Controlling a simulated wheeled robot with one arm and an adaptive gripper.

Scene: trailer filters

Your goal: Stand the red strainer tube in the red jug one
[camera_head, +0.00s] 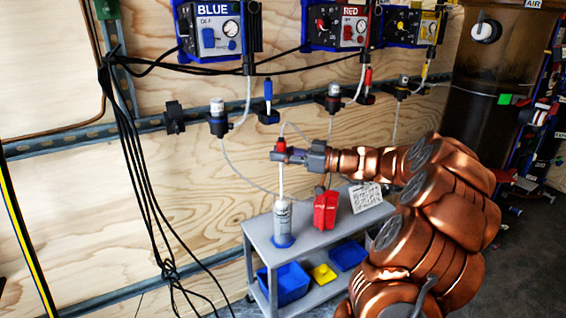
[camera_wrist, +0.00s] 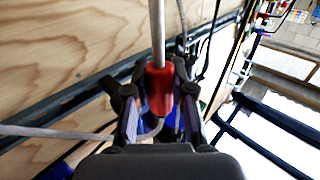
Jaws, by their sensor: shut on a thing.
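My gripper (camera_head: 287,154) is shut on the red head of the strainer tube (camera_head: 281,146), above the left end of the grey cart. The pale tube hangs upright below it, over a pale cylindrical bottle (camera_head: 283,218) standing on a blue base. I cannot tell whether the tube's lower end is inside the bottle or in front of it. In the wrist view the red head (camera_wrist: 159,88) sits between my fingers, with the grey tube running up out of the picture. A red item (camera_head: 325,210) stands on the cart right of the bottle; I cannot make out whether it is a jug.
The cart (camera_head: 311,240) also carries a printed white card (camera_head: 366,196). Blue bins (camera_head: 291,284) and a yellow one (camera_head: 322,273) sit on its lower shelf. Thin hoses cross near my gripper. Control boxes labelled BLUE (camera_head: 215,30) and RED (camera_head: 340,24) hang on the wall.

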